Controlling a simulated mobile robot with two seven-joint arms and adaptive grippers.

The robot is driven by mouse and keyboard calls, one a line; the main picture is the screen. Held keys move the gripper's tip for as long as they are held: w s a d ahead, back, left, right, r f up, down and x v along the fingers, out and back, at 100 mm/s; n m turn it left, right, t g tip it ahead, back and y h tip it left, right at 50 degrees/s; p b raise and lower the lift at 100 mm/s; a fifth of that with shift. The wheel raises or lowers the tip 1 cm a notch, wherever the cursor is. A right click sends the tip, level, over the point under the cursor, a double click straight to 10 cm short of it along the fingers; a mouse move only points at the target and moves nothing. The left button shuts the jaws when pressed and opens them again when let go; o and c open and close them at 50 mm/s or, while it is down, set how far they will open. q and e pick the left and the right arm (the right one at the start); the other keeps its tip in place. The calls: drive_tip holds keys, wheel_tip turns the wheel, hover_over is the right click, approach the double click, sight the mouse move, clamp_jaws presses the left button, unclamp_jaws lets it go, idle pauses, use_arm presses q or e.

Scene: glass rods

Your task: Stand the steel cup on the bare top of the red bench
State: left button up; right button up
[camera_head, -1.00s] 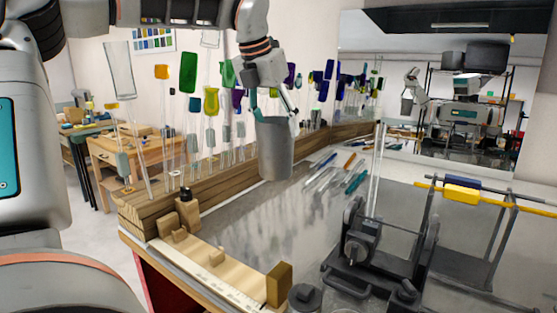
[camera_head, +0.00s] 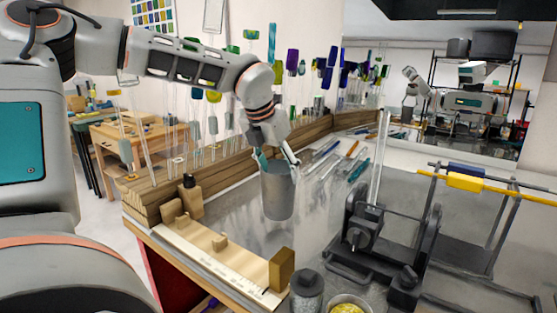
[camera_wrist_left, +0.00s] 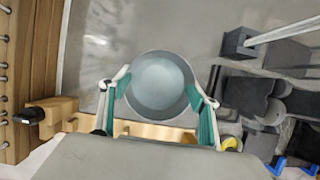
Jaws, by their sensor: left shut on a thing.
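The steel cup (camera_head: 278,195) is a plain grey cylinder, upright, over the grey metal top (camera_head: 232,222) of the red bench (camera_head: 160,280). My left gripper (camera_head: 277,162) is shut on the cup's rim from above. In the left wrist view the cup (camera_wrist_left: 160,82) shows from above, its round mouth open and empty, between the fingers of my left gripper (camera_wrist_left: 160,98). A faint reflection lies below the cup on the bench top; its base looks a little above the surface, but the gap is hard to judge. My right gripper is not in view.
A wooden jig with a ruler (camera_head: 222,263) lies along the front edge. A dark jar (camera_head: 306,289) and a yellow-filled bowl (camera_head: 347,307) stand near it. A black machine (camera_head: 362,225) is to the right. A wooden rod rack (camera_head: 230,150) runs behind. Bare top surrounds the cup.

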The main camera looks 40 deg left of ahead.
sight(279, 184)
use_arm(q)
drive_tip(key=shift+f, duration=2)
drive_tip(key=o, duration=1.8)
drive_tip(key=shift+f, duration=0.15)
drive_tip(key=o, duration=0.3)
drive_tip(key=shift+s, duration=0.1)
